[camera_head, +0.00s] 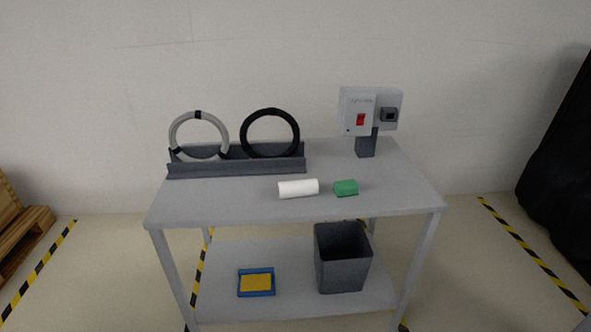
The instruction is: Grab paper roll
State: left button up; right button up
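The white paper roll (298,189) lies on its side on the grey table top (230,203), near the front edge and around the middle. Its long side runs roughly left to right. A small green block (346,187) lies just to its right, with a narrow gap between them. Neither of my grippers shows in the head view, and nothing touches the roll.
A dark rack (237,168) with a grey ring (175,131) and a black ring (296,131) stands back left. A grey box with a red switch (358,103) stands back right. The lower shelf (220,302) holds a dark bin (343,275) and a blue-yellow tray (256,293).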

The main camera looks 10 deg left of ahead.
aim_at(305, 187)
jog(key=i+u, duration=0.4)
jog(key=i+l+u, duration=0.2)
jog(key=u, duration=0.2)
jog(key=i, duration=0.05)
